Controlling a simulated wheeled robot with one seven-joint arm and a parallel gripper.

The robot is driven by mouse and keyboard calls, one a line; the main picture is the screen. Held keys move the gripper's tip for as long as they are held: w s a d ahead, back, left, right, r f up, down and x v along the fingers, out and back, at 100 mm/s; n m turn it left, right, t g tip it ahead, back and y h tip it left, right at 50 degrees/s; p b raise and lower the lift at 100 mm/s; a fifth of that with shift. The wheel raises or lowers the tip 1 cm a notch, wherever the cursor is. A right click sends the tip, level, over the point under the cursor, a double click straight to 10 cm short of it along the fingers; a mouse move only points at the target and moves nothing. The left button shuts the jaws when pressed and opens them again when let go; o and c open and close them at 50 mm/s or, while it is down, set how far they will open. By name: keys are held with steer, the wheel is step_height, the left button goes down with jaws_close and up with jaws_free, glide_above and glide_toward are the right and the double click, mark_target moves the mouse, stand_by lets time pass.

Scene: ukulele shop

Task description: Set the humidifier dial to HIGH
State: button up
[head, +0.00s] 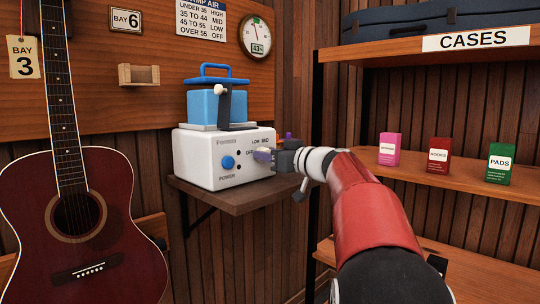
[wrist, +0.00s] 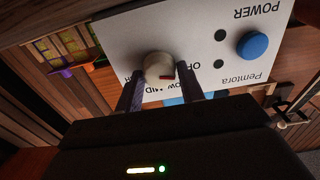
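The humidifier (head: 207,172) is a white box with a blue tank on top, on a brown wall shelf. Its front carries a blue POWER button (head: 228,163), also in the wrist view (wrist: 252,45). The pale round dial (wrist: 158,64) has a red mark on its lower right side in the wrist view, roughly toward OFF and LOW; I cannot tell which exactly. OFF, LOW and MID print is partly covered, and HIGH is mostly hidden. My gripper (wrist: 161,78) has one finger on each side of the dial, with gaps showing. In the head view my gripper (head: 266,156) hides the dial.
A wall chart (head: 202,18) lists humidity ranges beside settings, 35 to 44 as MID. The round gauge (head: 256,37) reads about 43%. A red ukulele (head: 120,215) stands at left. Shelves at right hold small boxes (head: 438,155). The wall shelf (head: 235,197) is narrow.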

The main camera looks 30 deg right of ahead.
steer(key=c, duration=0.5)
steer(key=shift+o, duration=0.2)
